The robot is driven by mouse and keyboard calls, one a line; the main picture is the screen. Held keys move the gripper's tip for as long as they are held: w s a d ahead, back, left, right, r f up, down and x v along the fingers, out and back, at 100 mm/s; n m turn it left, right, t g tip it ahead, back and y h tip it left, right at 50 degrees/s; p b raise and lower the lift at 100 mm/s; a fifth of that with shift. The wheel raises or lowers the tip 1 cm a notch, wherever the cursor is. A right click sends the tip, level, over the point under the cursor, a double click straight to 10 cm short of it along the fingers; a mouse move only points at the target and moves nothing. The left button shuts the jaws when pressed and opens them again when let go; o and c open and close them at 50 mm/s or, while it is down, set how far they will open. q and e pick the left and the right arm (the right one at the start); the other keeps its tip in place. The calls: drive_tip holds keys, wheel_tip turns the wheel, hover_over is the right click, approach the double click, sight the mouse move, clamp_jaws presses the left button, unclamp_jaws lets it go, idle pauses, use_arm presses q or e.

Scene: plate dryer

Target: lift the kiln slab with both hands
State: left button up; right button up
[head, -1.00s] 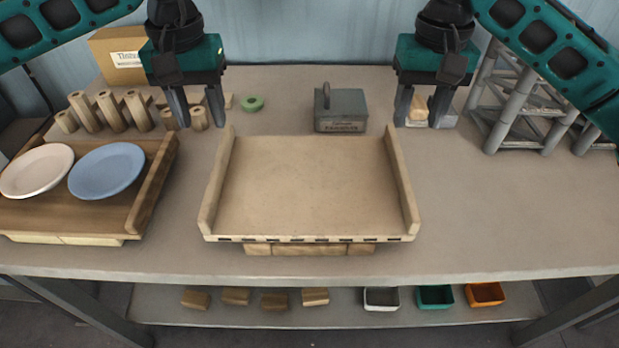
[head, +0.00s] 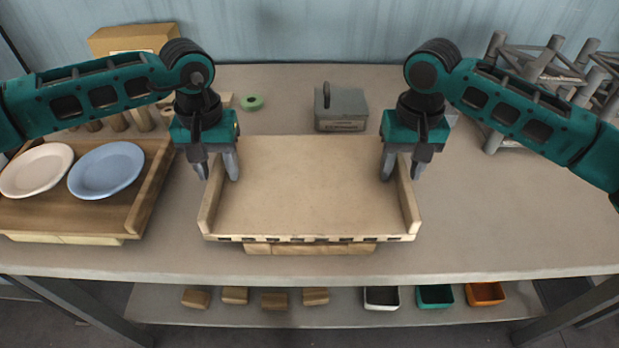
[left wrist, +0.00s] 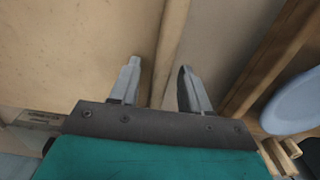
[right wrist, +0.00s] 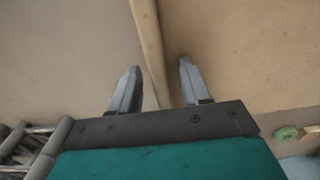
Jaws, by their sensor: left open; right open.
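The kiln slab (head: 310,195) is a tan board with raised side walls, lying in the middle of the bench on wooden blocks (head: 310,248). My left gripper (head: 219,176) is open above the slab's left wall (head: 212,203). In the left wrist view its fingers (left wrist: 158,82) stand on either side of that wall (left wrist: 165,50). My right gripper (head: 402,177) is open at the slab's right wall (head: 408,205). In the right wrist view its fingers (right wrist: 158,82) straddle the wall (right wrist: 150,45). I cannot tell whether any finger touches.
A wooden tray (head: 130,202) with a pink plate (head: 36,170) and a blue plate (head: 106,170) stands left. A grey metal box (head: 341,110) and a green ring (head: 252,103) are behind the slab. A grey tube frame (head: 545,65) stands back right.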

use_arm(q)
drive_tip(key=shift+c, duration=0.4)
use_arm(e)
drive_tip(key=shift+c, duration=0.4)
use_arm(q)
clamp_jaws()
use_arm(e)
clamp_jaws()
use_arm(q)
drive_tip(key=shift+r, duration=0.15)
use_arm(e)
drive_tip(key=shift+r, duration=0.15)
